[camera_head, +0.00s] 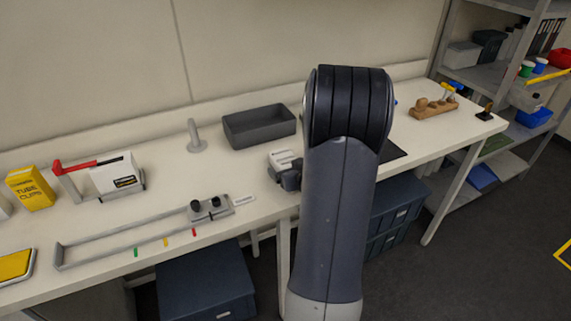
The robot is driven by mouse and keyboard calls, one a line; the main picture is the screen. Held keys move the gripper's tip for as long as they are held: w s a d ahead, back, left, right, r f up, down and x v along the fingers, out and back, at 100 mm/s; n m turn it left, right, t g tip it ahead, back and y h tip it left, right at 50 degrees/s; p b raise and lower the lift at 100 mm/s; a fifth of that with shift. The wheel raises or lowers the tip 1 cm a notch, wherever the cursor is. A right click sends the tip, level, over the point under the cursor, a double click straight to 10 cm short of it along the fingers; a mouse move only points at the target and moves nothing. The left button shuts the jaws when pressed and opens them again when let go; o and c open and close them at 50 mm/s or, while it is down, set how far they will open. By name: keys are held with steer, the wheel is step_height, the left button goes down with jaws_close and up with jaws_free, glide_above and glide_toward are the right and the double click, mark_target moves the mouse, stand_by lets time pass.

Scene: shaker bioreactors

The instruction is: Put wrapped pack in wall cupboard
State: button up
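I cannot make out a wrapped pack for certain. A white box with a dark label (118,174) stands on the bench at the left, by a grey holder with a red handle (80,166). No wall cupboard shows. My dark arm rises through the middle of the view and hides part of the bench.
The long white bench (160,209) bears a grey tray (259,126), a yellow carton (31,188), a grey rail frame (125,232) and a wooden block (433,108). Blue bins (207,280) stand below. A grey shelf rack (478,76) is at right.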

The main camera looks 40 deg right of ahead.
steer(key=c, duration=1)
